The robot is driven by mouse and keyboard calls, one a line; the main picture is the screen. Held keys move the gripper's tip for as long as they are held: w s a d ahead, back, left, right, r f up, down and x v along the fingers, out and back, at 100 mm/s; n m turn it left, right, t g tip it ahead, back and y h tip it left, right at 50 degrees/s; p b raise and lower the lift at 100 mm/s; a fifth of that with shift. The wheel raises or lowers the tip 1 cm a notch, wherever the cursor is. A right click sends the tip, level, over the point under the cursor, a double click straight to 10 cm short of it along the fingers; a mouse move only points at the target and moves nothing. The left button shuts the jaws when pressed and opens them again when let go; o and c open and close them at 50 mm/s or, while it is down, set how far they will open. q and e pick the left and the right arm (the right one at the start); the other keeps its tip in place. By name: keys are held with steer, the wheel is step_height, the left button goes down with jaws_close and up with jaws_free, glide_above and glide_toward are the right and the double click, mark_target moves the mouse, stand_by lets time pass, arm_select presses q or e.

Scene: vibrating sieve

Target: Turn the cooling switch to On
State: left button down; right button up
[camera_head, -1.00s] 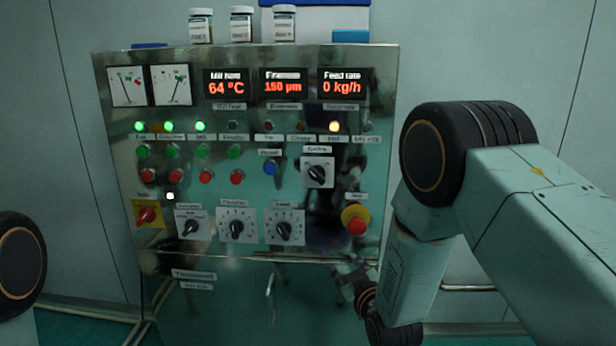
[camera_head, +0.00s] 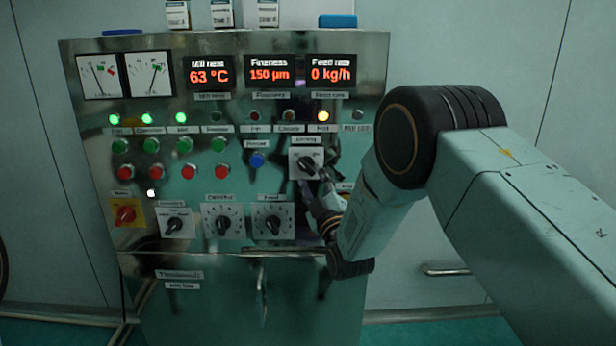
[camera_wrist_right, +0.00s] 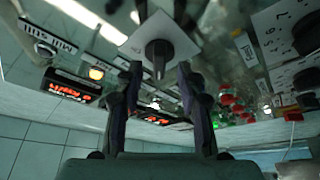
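The cooling switch (camera_head: 307,164) is a black rotary knob on a white square plate, on the right of the control panel (camera_head: 215,268). In the head view its pointer looks tilted, and its label is too blurred to read. My right gripper (camera_head: 322,186) is just below and right of it, partly covering the plate. In the right wrist view the knob (camera_wrist_right: 158,55) lies ahead, between the two fingers of my right gripper (camera_wrist_right: 160,76). The fingers are apart, with a gap on each side of the knob; contact is not visible. My left gripper is not in view.
A blue button (camera_head: 257,160) is left of the switch. Below are two white-plated dials (camera_head: 272,221), a smaller knob (camera_head: 175,224) and a red-yellow switch (camera_head: 126,214). Jars (camera_head: 222,14) stand on top.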

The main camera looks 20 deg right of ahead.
mark_target(306, 167)
steer(key=shift+r+x, duration=0.25)
steer(key=shift+x, duration=0.85)
steer(key=shift+w+a+f, duration=0.1)
steer(key=shift+w+f, duration=0.05)
steer(key=shift+w, duration=0.2)
steer(key=shift+s, duration=0.2)
steer(key=shift+c, duration=1.4)
steer(key=shift+w, duration=0.1)
jaws_close()
